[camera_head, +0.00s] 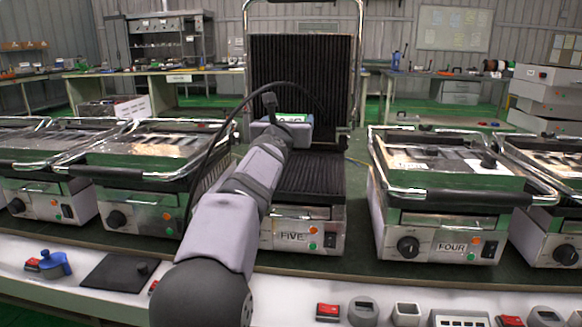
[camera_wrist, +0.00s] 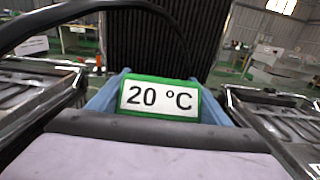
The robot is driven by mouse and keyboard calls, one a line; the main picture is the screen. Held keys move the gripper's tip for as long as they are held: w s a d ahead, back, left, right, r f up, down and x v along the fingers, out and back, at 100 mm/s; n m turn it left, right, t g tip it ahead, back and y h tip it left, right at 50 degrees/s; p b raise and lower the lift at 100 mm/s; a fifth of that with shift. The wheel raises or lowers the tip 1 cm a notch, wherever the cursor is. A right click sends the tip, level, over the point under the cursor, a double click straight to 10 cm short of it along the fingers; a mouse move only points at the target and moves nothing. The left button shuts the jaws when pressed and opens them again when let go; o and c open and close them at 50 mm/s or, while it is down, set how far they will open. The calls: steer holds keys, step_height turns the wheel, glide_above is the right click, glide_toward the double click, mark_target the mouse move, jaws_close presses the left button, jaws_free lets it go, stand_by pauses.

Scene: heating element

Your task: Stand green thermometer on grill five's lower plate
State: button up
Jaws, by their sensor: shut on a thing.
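The green thermometer (camera_wrist: 160,97) has a white face reading 20 °C. In the wrist view it sits between the blue fingers of my gripper (camera_wrist: 160,84), which is shut on it. In the head view the thermometer (camera_head: 293,118) shows only in part behind my arm. Grill five stands open, with its ribbed upper plate (camera_head: 300,75) raised upright and its dark ribbed lower plate (camera_head: 312,178) bare where I can see it. The thermometer appears above the back part of the lower plate; I cannot tell whether it touches it. My arm hides the left of the grill.
Grill four (camera_head: 440,200) stands closed at the right, and another closed grill (camera_head: 140,170) at the left. A black cable arches over my arm. Several small devices and a black plate (camera_head: 118,272) lie along the white front ledge.

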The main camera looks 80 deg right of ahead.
steer(key=shift+f+b, duration=2.8)
steer(key=shift+f, duration=0.2)
steer(key=shift+f+b, duration=1.85)
steer(key=shift+f, duration=0.15)
steer(key=o, duration=1.1)
